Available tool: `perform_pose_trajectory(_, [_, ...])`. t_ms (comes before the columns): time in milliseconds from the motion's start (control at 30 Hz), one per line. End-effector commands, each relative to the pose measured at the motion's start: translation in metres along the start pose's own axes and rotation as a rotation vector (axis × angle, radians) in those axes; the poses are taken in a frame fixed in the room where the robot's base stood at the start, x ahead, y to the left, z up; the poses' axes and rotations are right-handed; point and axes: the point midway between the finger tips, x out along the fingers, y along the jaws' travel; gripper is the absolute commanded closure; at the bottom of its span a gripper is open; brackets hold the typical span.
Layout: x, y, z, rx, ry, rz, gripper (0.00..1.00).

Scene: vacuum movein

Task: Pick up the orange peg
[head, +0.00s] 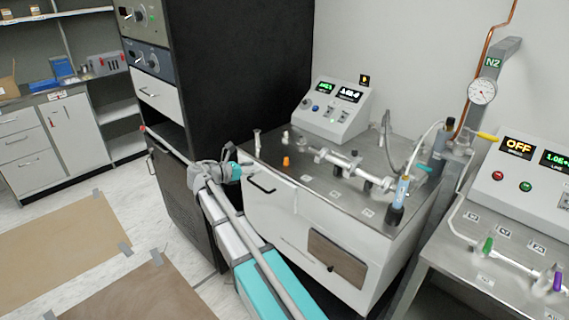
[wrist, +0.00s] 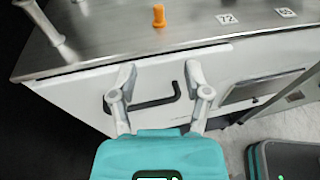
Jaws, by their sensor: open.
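The orange peg (head: 286,161) is small and stands upright near the front edge of the steel bench top (head: 318,192). In the wrist view the orange peg (wrist: 158,15) is at the top middle, ahead of the fingertips and apart from them. My gripper (wrist: 159,72) is open and empty, with its two fingers spread in front of the white cabinet face below the bench edge. In the head view my gripper (head: 245,160) is at the bench's left front corner, left of the peg; its fingertips are hard to make out there.
A black handle (head: 262,184) sticks out of the white cabinet front. A tall black rack (head: 245,75) stands to the left. Flat number labels lie right of the peg.

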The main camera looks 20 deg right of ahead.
Motion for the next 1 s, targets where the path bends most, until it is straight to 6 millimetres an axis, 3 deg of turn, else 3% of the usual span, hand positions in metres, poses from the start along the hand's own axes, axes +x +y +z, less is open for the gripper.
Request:
perform_pose_trajectory(267, [0.009, 0.0, -0.001, 0.002, 0.001, -0.001, 0.38])
perform_pose_trajectory(700, [0.069, 0.0, -0.001, 0.003, 0.002, -0.001, 0.38])
perform_pose_trajectory(1000, [0.085, 0.0, 0.0, 0.002, 0.002, 0.001, 0.38])
